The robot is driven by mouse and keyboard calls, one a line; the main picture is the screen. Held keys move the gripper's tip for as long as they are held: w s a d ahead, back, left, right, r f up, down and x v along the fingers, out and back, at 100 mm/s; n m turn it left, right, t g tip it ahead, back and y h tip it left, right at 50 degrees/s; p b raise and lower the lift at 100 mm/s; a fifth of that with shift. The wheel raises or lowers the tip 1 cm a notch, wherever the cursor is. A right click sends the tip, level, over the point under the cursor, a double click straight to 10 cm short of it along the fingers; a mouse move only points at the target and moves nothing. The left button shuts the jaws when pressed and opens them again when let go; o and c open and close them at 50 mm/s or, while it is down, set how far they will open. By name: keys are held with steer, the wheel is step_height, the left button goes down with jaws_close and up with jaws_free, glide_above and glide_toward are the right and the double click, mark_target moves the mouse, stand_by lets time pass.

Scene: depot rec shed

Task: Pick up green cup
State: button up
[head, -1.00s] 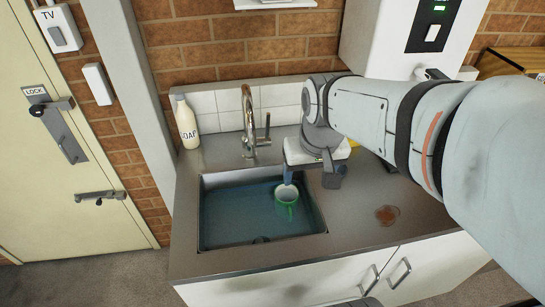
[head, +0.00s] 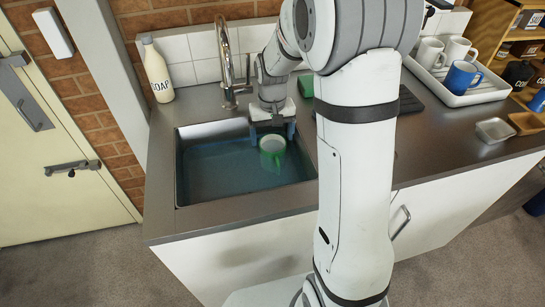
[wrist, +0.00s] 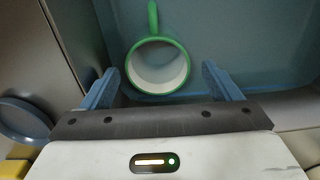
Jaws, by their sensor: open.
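The green cup (head: 272,146), green outside and white inside, is in the sink (head: 184,165) near its back right corner. In the wrist view the cup (wrist: 158,66) shows its open mouth and green rim, with its handle pointing away from my gripper. My gripper (head: 272,132) is open above the back right of the sink. In the wrist view its two blue fingers (wrist: 165,88) stand on either side of the cup's near part, with a gap on each side. The cup looks empty. Its base is hidden.
The sink holds bluish water. A tap (head: 228,65) and a soap bottle (head: 157,70) stand behind it. To the right, a white tray (head: 493,97) holds white mugs (head: 430,53) and a blue mug (head: 463,75). A small metal dish (head: 495,130) lies on the counter.

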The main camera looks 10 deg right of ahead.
mark_target(273, 154)
step_height(273, 154, down, 9)
steer(key=shift+w+d+r, duration=0.1)
steer(key=shift+d+r, duration=0.05)
stand_by(0.4)
steer(key=shift+c, duration=0.4)
steer(key=c, duration=0.9)
